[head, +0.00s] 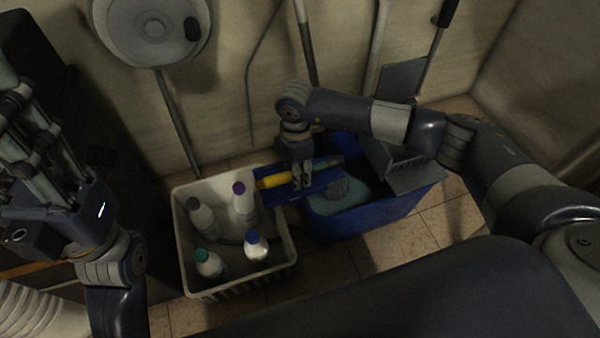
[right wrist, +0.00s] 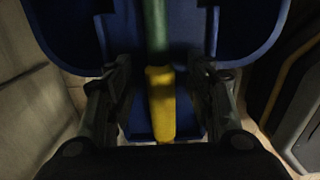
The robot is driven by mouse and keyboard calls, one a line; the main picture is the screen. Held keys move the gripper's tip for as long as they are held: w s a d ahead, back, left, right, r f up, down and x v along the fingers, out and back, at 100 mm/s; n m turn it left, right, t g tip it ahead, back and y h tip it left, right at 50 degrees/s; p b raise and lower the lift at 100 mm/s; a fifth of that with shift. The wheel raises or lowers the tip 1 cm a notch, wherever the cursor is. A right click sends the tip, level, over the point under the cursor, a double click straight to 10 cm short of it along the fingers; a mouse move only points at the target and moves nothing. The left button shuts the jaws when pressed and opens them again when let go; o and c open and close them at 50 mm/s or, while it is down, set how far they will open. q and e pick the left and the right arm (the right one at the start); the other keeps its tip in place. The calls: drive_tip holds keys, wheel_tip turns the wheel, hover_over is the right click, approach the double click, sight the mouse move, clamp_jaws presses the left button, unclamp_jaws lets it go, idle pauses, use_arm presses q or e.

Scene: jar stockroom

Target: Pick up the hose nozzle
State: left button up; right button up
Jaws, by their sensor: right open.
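The hose nozzle, with a yellow part (head: 274,181) and a green part (head: 328,162), lies across a blue tray at the side of the blue mop bucket. My right gripper (head: 303,185) is over its middle, pointing down, and hides part of it. In the right wrist view the nozzle's yellow part (right wrist: 161,103) lies between the two spread fingers (right wrist: 160,100), with a gap on each side. The right gripper is open and holds nothing. My left gripper (head: 30,125) is raised at the left edge, away from the nozzle; its fingertips are unclear.
A pale basket (head: 184,244) with several capped bottles stands left of the blue bucket (head: 375,212). A grey wringer (head: 410,172) sits on the bucket's right side. Long handles (head: 306,42) lean on the wall behind. Tiled floor (head: 420,240) is clear at the right.

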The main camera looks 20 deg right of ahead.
clamp_jaws()
drive_tip(key=shift+r, duration=0.15)
